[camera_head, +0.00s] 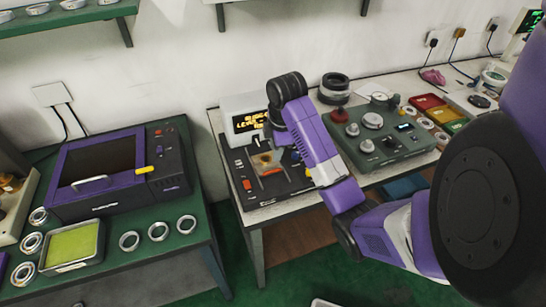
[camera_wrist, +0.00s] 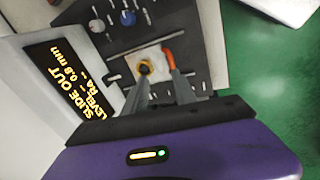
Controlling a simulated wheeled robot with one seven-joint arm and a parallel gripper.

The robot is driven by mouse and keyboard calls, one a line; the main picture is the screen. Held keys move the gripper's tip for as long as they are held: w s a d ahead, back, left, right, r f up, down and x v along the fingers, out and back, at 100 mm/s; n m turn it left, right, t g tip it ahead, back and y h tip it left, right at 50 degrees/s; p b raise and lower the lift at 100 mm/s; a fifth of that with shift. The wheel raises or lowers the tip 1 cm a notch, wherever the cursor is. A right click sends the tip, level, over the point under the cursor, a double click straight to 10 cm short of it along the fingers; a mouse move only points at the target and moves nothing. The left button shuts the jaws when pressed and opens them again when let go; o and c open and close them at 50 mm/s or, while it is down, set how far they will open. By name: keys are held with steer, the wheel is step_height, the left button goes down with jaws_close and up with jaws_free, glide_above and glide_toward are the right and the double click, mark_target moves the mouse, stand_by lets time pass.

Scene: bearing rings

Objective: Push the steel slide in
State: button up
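The black gauge panel (camera_head: 240,168) stands on the right bench, with a white display box (camera_head: 240,110) behind it. In the wrist view the display (camera_wrist: 72,77) reads "SLIDE OUT", "LEVEL", "RA" and "0.8 mm". A pale metal plate (camera_wrist: 133,61), seemingly the steel slide, lies on the panel. A small amber and dark ring-like part (camera_wrist: 145,67) and an orange bar (camera_wrist: 168,58) are at it. My gripper (camera_wrist: 160,82) points down over the panel, its two grey fingers apart with nothing visibly held. Whether they touch the plate I cannot tell.
A grey-green control box (camera_head: 385,150) with knobs stands to the right, close to my arm. Coloured trays (camera_head: 428,102) lie beyond it. On the left green bench are a purple machine (camera_head: 110,165), several bearing rings (camera_head: 158,231) and a tray with a green pad (camera_head: 72,262).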

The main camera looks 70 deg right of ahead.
mark_target(276, 171)
steer(key=shift+n, duration=0.8)
steer(key=f+b, duration=0.5)
steer(key=f, duration=0.1)
steer(key=shift+s+a+f+b, duration=0.1)
steer(key=shift+s+a+b, duration=0.05)
steer(key=shift+s+b, duration=0.2)
steer(key=shift+p+x, duration=0.45)
steer(key=shift+x, duration=0.45)
jaws_close()
